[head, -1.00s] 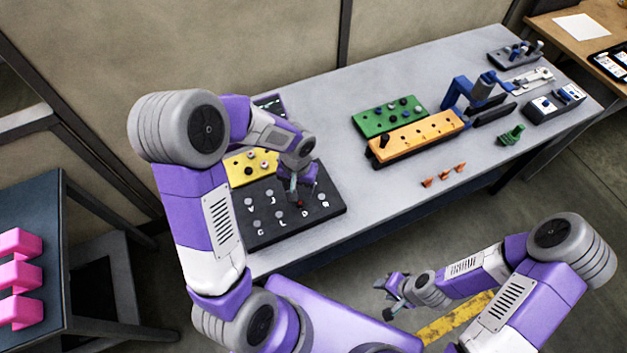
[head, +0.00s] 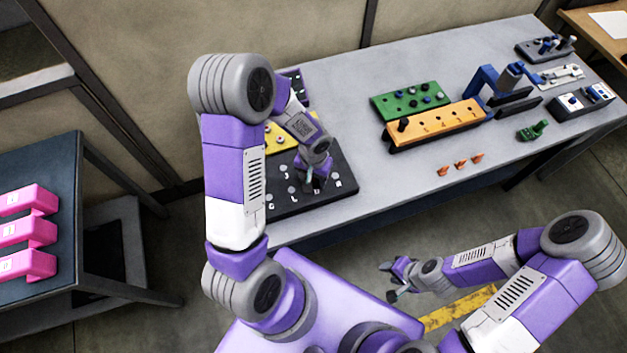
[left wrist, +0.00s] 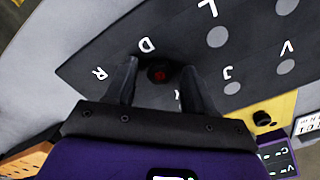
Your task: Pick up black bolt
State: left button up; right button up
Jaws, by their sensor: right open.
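In the left wrist view a dark round bolt-like piece with a red centre (left wrist: 158,74) stands on the black lettered board (left wrist: 105,55), near the letter D. My left gripper (left wrist: 160,82) is open, with one finger on each side of this piece and visible gaps between. In the head view my left gripper (head: 312,184) is low over the board (head: 340,188), and the piece is hidden. Another black piece (left wrist: 262,118) is on the yellow block (left wrist: 275,106). My right gripper (head: 390,280) is open and empty, off the table's front edge.
The table between board and orange block is clear. A dark side table (head: 60,180) with pink parts stands left.

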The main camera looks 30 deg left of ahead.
aim_at(314, 179)
pick_arm(q)
grip_shut()
jog(key=shift+r, duration=0.1)
notch_tip(314, 179, up, 10)
jog(key=p, duration=0.1)
dwell(0.4)
